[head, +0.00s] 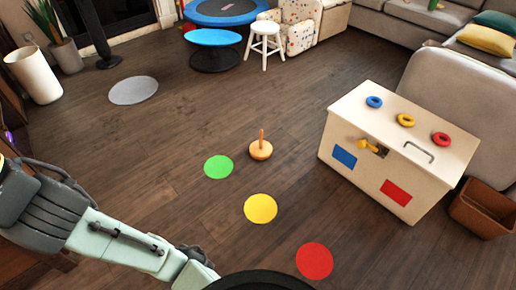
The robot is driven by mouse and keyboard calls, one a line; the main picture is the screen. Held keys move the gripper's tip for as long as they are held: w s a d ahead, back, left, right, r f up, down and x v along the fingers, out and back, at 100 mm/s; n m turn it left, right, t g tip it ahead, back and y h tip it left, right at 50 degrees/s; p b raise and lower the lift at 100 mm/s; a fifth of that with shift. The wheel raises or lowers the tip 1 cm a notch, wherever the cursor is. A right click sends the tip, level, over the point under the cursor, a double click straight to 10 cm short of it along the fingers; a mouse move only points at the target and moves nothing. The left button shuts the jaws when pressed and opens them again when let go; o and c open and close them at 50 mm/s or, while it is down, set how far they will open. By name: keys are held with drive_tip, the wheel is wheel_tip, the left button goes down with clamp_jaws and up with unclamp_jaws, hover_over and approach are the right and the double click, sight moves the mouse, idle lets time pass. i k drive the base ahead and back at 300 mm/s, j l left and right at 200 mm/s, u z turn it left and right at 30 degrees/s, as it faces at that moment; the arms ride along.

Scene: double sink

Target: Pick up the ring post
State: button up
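The ring post (261,149) is a small wooden peg standing upright on a round, light wooden base. It stands on the dark wood floor near the middle of the head view, with no rings on it. My arm crosses the lower left of the view and runs out at the bottom edge. My gripper cannot be made out in this view, and the arm parts that show are well apart from the post.
Green (218,167), yellow (260,209) and red (314,261) discs lie on the floor. A white chest (345,122) at right carries blue (374,102), yellow (405,120) and red (441,139) rings.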

sight(260, 149)
drive_tip(key=i+l+u, duration=0.1)
drive_tip(key=i+l, duration=0.2)
drive_tip(key=i, duration=0.2)
drive_tip(key=i+l+u, duration=0.1)
drive_tip(key=i+l, duration=0.3)
drive_tip(key=i, duration=0.1)
